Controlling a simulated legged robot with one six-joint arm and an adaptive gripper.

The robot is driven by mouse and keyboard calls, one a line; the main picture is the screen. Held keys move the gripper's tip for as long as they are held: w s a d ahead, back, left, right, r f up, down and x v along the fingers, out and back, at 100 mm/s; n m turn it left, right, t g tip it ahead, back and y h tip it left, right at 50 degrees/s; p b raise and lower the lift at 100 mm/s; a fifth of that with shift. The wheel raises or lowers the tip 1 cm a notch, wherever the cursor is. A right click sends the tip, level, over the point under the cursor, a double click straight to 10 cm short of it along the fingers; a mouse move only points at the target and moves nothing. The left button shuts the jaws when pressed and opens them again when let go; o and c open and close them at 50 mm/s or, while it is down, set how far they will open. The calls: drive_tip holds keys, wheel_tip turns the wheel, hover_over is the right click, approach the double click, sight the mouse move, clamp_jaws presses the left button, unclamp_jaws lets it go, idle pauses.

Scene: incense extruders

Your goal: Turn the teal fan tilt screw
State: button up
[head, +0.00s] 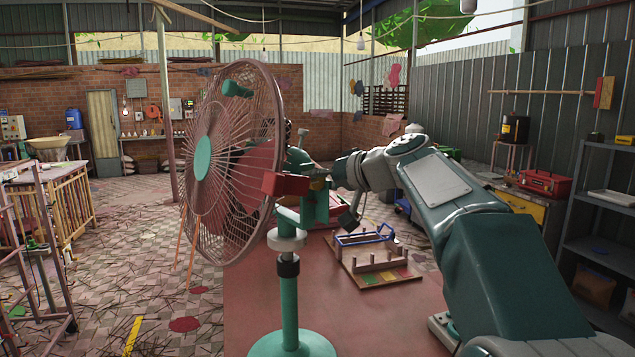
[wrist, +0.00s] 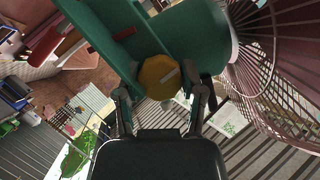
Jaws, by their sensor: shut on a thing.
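The teal fan (head: 203,158) stands on a teal pole and round base, its pinkish wire cage facing left. Its cage and teal housing also show in the wrist view (wrist: 190,40). The tilt screw has a yellow faceted knob (wrist: 158,78) with a pale mark, set against the teal bracket (wrist: 105,30). My gripper (wrist: 161,92) has one finger on each side of the knob and is shut on it. In the head view my gripper (head: 335,182) reaches the fan's tilt joint from the right; the knob cannot be made out there.
The fan stands on a reddish table (head: 245,310). A wooden peg rack (head: 375,272) with a blue frame sits behind it to the right. A red toolbox (head: 544,183) and grey shelf (head: 600,215) stand at the right.

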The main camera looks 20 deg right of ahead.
drive_tip(key=m+y, duration=0.2)
drive_tip(key=m, duration=0.1)
drive_tip(key=shift+d+f, duration=0.1)
drive_tip(key=m+y, duration=0.1)
drive_tip(key=m, duration=0.2)
drive_tip(key=shift+m+t+y, duration=0.3)
drive_tip(key=shift+m+y, duration=0.1)
drive_tip(key=m+t+y, duration=0.1)
drive_tip(key=m, duration=0.3)
drive_tip(key=shift+f, duration=0.15)
drive_tip(key=shift+f+m+t, duration=0.1)
drive_tip(key=shift+m+t, duration=0.8)
drive_tip(key=shift+m, duration=1.3)
drive_tip(key=shift+w+m, duration=0.1)
drive_tip(key=shift+m, duration=0.2)
drive_tip(key=o, duration=1.1)
drive_tip(key=shift+o, duration=0.2)
